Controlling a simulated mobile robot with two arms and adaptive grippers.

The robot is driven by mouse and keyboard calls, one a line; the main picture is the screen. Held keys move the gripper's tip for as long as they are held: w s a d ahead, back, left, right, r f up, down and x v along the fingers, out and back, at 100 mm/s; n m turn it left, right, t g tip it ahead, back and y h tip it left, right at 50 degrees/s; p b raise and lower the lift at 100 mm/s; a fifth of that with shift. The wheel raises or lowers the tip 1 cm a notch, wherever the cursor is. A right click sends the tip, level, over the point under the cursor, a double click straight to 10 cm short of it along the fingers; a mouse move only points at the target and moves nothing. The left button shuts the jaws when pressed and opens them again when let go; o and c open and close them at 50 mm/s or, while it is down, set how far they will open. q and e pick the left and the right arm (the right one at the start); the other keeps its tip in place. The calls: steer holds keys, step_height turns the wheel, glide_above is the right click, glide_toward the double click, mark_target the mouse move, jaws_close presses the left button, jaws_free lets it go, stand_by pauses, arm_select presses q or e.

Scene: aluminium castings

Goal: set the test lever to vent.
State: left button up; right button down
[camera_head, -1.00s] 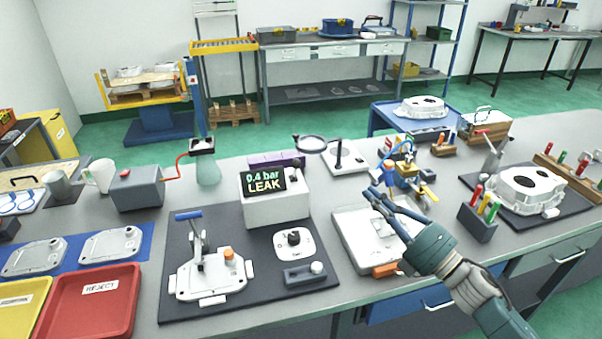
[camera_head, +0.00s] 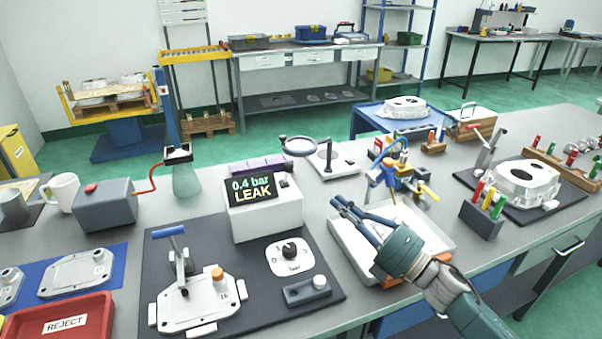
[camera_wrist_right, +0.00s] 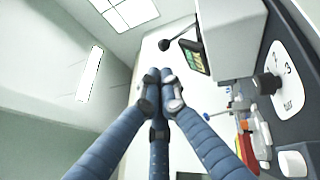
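The leak tester (camera_head: 262,215) is a white box whose display reads "0.4 bar LEAK". In front of it, on the dark mat (camera_head: 240,318), lie a white plate with a black knob (camera_head: 289,249) marked "bar" and a low grey block (camera_head: 307,292) with a white round knob (camera_head: 320,282). That block may be the test lever; I cannot read a vent mark. The white knob also shows in the right wrist view (camera_wrist_right: 293,163). My right gripper (camera_head: 338,207) is above the shallow tray, right of the tester, fingertips together and empty. My left gripper is out of view.
A blue-handled clamp (camera_head: 170,231) stands over a casting (camera_head: 203,304) on the mat's left. The white tray (camera_head: 352,262) lies right of the mat. A magnifier (camera_head: 298,146) is behind the tester, and a red REJECT tray (camera_head: 85,322) is front left.

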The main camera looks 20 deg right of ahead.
steer(key=p, duration=0.2)
glide_toward(292, 166)
steer(key=p+x, duration=0.1)
steer(key=x, duration=0.4)
steer(key=shift+w+a+r, duration=0.15)
steer(key=shift+w+r, duration=0.05)
steer(key=shift+r, duration=0.05)
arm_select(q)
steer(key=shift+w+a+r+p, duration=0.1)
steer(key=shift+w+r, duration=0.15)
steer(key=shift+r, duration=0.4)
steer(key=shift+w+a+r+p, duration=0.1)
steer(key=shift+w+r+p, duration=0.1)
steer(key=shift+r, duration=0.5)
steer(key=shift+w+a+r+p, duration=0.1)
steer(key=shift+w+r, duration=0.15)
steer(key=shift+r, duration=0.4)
arm_select(e)
steer(key=shift+w+a, duration=0.35)
steer(key=shift+w, duration=0.2)
